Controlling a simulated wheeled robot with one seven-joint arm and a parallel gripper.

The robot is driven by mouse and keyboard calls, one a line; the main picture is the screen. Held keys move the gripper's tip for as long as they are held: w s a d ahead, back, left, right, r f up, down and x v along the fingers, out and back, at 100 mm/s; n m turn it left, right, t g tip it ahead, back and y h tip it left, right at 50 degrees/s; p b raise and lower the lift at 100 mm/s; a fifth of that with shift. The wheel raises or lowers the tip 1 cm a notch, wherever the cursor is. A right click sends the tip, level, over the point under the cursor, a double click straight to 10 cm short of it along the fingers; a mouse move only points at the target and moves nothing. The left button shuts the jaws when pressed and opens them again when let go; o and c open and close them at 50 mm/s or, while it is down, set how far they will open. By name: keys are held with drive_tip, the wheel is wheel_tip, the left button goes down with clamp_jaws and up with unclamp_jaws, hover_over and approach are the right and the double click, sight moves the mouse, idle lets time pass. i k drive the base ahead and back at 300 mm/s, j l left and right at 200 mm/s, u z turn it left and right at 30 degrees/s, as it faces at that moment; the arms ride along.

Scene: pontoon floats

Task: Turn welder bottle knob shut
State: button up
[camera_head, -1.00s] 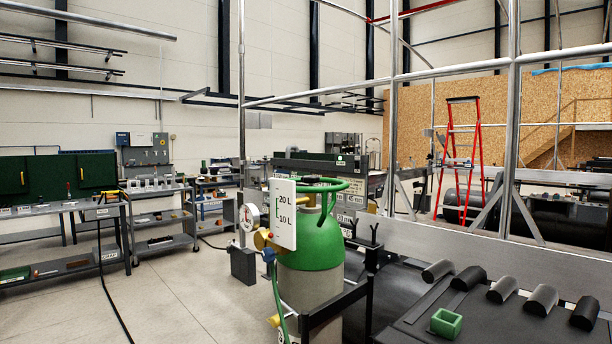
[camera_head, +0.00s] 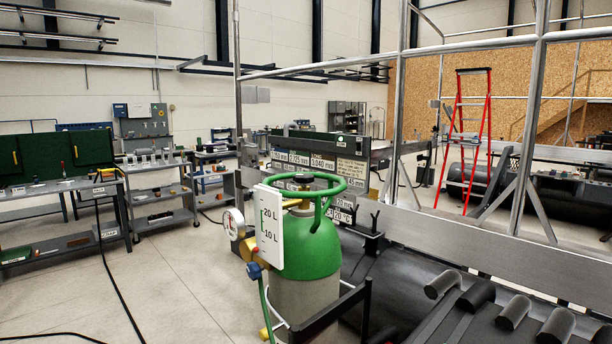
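The welder bottle (camera_head: 307,258) stands upright at the lower middle, with a green shoulder, a grey lower body and a green ring guard (camera_head: 318,187) on top. A white plate (camera_head: 269,222) marked 20 L and 10 L is on its left side. A round gauge (camera_head: 233,224) and brass fittings (camera_head: 249,247) sit behind and beside the plate. A blue knob (camera_head: 255,270) shows below the plate, above a green hose (camera_head: 265,308). I cannot tell whether the knob is open or shut. My gripper is not in view.
A black rail (camera_head: 335,310) runs close to the bottle's front right. A dark bench with several dark cylinders (camera_head: 513,312) fills the lower right. Open floor (camera_head: 170,285) lies to the left, with a black cable (camera_head: 118,280) across it.

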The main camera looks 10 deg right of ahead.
sight(304, 178)
drive_tip(key=k, duration=0.3)
drive_tip(key=k+u, duration=0.2)
drive_tip(key=u, duration=0.3)
drive_tip(key=k+j+u, duration=0.1)
drive_tip(key=u, duration=0.4)
drive_tip(key=i+l+u, duration=0.2)
drive_tip(key=i, duration=0.4)
drive_tip(key=i+u, duration=0.2)
drive_tip(key=i, duration=0.4)
drive_tip(key=i+l, duration=0.1)
drive_tip(key=i, duration=0.55)
drive_tip(key=i+l, duration=0.15)
drive_tip(key=i, duration=0.5)
drive_tip(key=i+l, duration=0.1)
drive_tip(key=i, duration=0.5)
drive_tip(key=i+z, duration=0.2)
drive_tip(key=i, duration=0.25)
drive_tip(key=i+j+z, duration=0.2)
drive_tip(key=i, duration=0.25)
drive_tip(key=i+j+z, duration=0.2)
drive_tip(key=i, duration=0.25)
